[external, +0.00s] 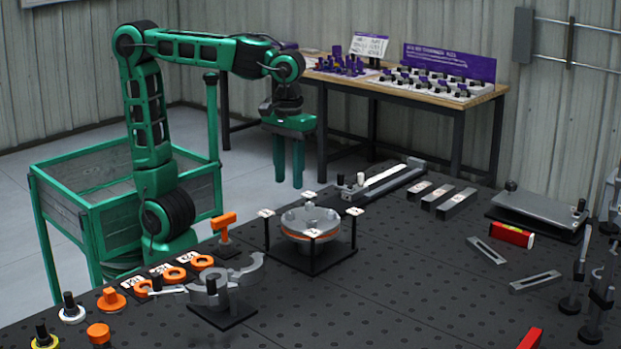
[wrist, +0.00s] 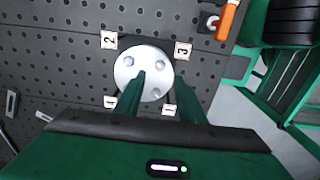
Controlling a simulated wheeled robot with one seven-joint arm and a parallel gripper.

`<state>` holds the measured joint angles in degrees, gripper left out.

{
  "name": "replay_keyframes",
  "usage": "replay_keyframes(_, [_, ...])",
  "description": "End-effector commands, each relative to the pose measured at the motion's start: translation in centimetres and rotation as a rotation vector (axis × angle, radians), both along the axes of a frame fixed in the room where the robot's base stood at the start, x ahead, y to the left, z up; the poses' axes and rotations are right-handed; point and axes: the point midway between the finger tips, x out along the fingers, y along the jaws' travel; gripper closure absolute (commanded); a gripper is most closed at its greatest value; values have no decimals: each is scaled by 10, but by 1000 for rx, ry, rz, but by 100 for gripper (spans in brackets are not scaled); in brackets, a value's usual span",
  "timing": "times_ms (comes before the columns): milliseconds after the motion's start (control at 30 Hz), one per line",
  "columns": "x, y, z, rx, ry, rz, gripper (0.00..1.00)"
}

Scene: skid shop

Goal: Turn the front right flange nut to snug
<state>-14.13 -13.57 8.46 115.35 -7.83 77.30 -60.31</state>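The round silver flange (external: 311,222) sits on a black stand with a numbered tag on each of its corner posts. In the wrist view the flange (wrist: 133,69) shows nuts on its face, at upper left (wrist: 129,62), upper right (wrist: 158,62) and lower right (wrist: 155,94). The lower left of the face is hidden behind a finger. I cannot tell which nut is the front right one. My gripper (external: 288,184) points down, open and empty, above and behind the flange in the external view, touching nothing. Its fingers also show apart in the wrist view (wrist: 160,85).
Tag posts (external: 355,211) rise around the flange. Bars (external: 440,196) and a long slide fixture (external: 393,177) lie behind right. The middle of the perforated table (external: 400,280) is clear.

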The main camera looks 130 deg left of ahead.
Motion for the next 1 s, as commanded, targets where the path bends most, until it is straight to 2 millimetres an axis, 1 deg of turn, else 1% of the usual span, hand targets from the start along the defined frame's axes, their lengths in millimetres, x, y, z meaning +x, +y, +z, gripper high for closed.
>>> replay_keyframes(33, [-1, -1, -10, -2, 3, -1, 64])
replay_keyframes(100, [-1, 0, -22, -1, 4, -2, 64])
replay_keyframes(300, [-1, -1, -57, -1, 3, -4, 64])
replay_keyframes(500, [0, -1, -79, -1, 1, -5, 64])
replay_keyframes(667, [0, -1, -87, 0, 0, -5, 64])
replay_keyframes(900, [0, -1, -87, 0, 0, -5, 64])
replay_keyframes(933, [0, -1, -87, 0, 0, -5, 66])
replay_keyframes(967, [0, -1, -87, 0, 0, -6, 74])
replay_keyframes(1000, [0, -1, -87, 0, 0, -6, 83])
